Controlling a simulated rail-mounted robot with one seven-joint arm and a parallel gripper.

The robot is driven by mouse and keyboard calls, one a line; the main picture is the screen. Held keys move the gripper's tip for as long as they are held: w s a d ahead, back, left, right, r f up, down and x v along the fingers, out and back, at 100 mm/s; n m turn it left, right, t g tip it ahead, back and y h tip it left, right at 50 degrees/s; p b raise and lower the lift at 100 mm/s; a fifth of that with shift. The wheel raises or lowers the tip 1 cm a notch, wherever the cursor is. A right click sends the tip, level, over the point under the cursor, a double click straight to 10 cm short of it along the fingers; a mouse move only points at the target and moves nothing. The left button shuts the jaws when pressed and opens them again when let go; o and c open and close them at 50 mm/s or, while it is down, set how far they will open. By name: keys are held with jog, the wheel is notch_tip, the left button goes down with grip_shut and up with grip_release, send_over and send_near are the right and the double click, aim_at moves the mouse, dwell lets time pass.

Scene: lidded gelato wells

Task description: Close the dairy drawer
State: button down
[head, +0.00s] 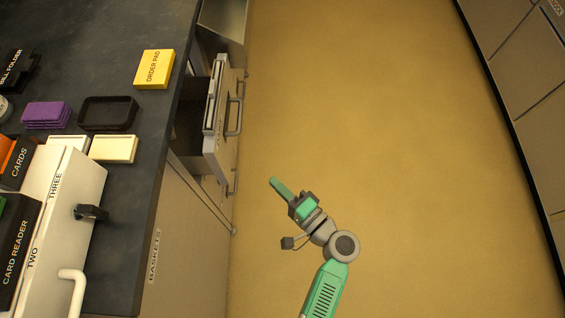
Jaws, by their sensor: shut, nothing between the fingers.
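A grey drawer (222,148) stands pulled out from the counter's side, with its dark inside showing and a grey bar handle (236,117) on its front. The label on its top edge is too small to read, so I cannot tell for sure that it is the dairy drawer. My gripper (277,185) is shut and empty, over the floor to the lower right of the drawer front. Its green fingers point up and left toward the drawer, apart from it.
Another grey open-topped compartment (224,18) juts out beyond the drawer. The dark counter (125,165) holds a yellow order pad (154,69), a black tray (108,113) and a white drawer unit (68,205). Cabinets (515,60) line the right. The tan floor between is clear.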

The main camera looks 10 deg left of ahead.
jog(key=b, duration=0.3)
send_near(225, 150)
jog(key=w, duration=0.4)
jog(key=a, duration=0.3)
jog(key=shift+s+a+b, duration=0.15)
jog(key=shift+a+b, duration=0.2)
jog(key=shift+a, duration=0.3)
jog(key=shift+a+r, duration=0.1)
jog(key=shift+r, duration=0.05)
